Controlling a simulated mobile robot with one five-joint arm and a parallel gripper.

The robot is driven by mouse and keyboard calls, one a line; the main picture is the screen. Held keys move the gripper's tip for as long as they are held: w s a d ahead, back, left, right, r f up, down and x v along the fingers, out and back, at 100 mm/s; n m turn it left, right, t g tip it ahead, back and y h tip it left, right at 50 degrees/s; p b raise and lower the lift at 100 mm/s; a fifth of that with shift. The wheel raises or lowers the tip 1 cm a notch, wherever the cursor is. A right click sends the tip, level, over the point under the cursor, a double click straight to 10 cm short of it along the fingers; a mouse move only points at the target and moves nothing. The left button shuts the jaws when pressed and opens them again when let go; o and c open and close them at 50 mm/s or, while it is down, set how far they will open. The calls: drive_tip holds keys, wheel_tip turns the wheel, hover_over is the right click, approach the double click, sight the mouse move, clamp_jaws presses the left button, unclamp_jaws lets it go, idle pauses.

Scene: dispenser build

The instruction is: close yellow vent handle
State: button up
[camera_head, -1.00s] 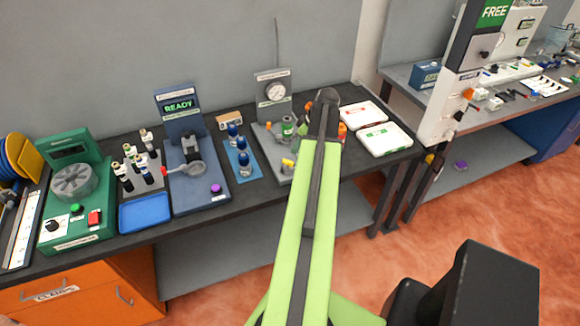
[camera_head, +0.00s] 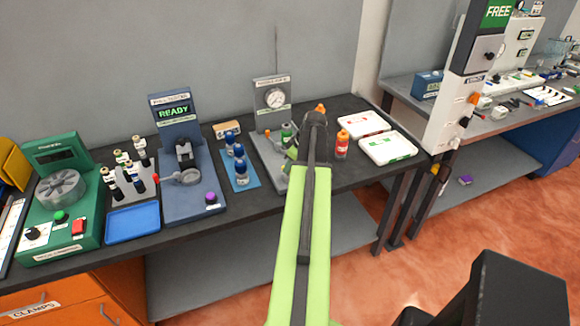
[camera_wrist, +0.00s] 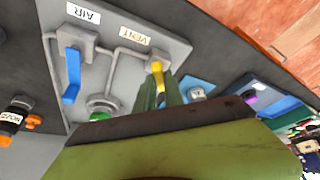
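The yellow vent handle (camera_wrist: 158,74) shows in the wrist view beside the VENT label (camera_wrist: 134,36), on a grey panel (camera_wrist: 112,72). My gripper (camera_wrist: 158,94) is right at the handle, its dark grey-green fingers overlapping the handle's lower end in the picture. I cannot tell whether the fingers touch it, or how far apart they are. In the head view my green arm covers the gripper and most of the handle. The grey pressure stand (camera_head: 273,95) with its round gauge rises just left of the arm's end.
A blue handle (camera_wrist: 72,76) by the AIR label is left of the vent handle. A green-ringed fitting (camera_wrist: 101,108) lies between them. Blue-capped bottles (camera_head: 241,172) stand left.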

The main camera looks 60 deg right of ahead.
clamp_jaws()
drive_tip(key=shift+d, duration=0.2)
drive_tip(key=shift+a, duration=0.2)
drive_tip(key=shift+m, duration=0.3)
drive_tip(key=shift+a+m+h, duration=0.15)
drive_tip(key=shift+m+h, duration=0.35)
drive_tip(key=shift+m, duration=0.4)
drive_tip(key=shift+w+m+g+h, duration=0.15)
drive_tip(key=shift+m+h, duration=0.35)
drive_tip(key=shift+m, duration=0.8)
drive_tip(key=shift+s+m+g+h, duration=0.1)
drive_tip(key=shift+m+g+h, duration=0.3)
drive_tip(key=shift+m, duration=0.9)
